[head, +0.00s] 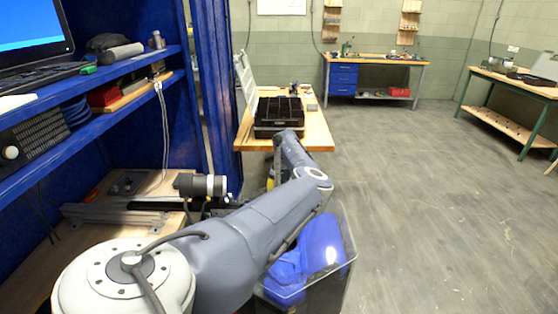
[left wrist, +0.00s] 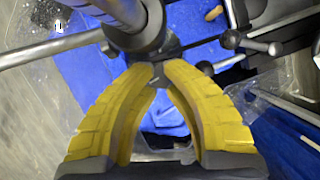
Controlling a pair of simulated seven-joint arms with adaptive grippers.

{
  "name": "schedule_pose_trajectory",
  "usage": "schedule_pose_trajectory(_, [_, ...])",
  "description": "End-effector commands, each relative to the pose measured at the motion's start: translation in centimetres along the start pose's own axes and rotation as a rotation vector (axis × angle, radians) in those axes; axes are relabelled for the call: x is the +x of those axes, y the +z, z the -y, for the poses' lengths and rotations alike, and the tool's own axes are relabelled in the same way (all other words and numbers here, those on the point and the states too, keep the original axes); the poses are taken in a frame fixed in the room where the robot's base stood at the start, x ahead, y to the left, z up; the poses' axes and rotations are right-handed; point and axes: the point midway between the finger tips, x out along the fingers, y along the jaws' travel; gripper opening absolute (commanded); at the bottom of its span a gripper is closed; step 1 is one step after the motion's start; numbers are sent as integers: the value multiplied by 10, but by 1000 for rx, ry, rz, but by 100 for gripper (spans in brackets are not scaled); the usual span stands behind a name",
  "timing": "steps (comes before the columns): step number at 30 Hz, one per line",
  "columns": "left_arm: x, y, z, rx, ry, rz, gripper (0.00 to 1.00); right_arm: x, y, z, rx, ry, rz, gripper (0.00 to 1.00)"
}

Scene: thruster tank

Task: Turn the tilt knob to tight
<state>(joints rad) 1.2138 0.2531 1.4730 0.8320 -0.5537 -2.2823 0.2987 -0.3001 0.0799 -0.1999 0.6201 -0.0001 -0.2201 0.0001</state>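My left arm reaches across the head view. Its gripper is mostly hidden behind the arm there, with only a bit of yellow showing. In the left wrist view the two yellow fingers of my left gripper (left wrist: 159,72) converge, their tips close together on a small dark grey part (left wrist: 160,77) below a thick round post (left wrist: 135,28). This part may be the tilt knob; no marking for tight is readable. Metal levers with black ball ends (left wrist: 230,40) stand just right of the fingertips. My right gripper is in neither view.
A clear bin with blue contents (head: 318,245) stands under the arm. A blue shelf unit (head: 110,90) rises at the left. A wooden bench (head: 318,130) with a black case (head: 279,113) stands beyond. Open floor (head: 430,190) lies to the right.

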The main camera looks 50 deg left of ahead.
Motion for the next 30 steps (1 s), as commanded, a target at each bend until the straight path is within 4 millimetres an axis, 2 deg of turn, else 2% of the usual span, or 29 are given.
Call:
schedule_pose_trajectory(10, [2,2,0,8,-5,9,0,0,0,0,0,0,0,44])
schedule_pose_trajectory(21, [3,3,0,198,-85,13,0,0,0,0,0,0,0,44])
schedule_pose_trajectory(30, [3,3,0,214,-91,14,0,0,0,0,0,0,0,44])
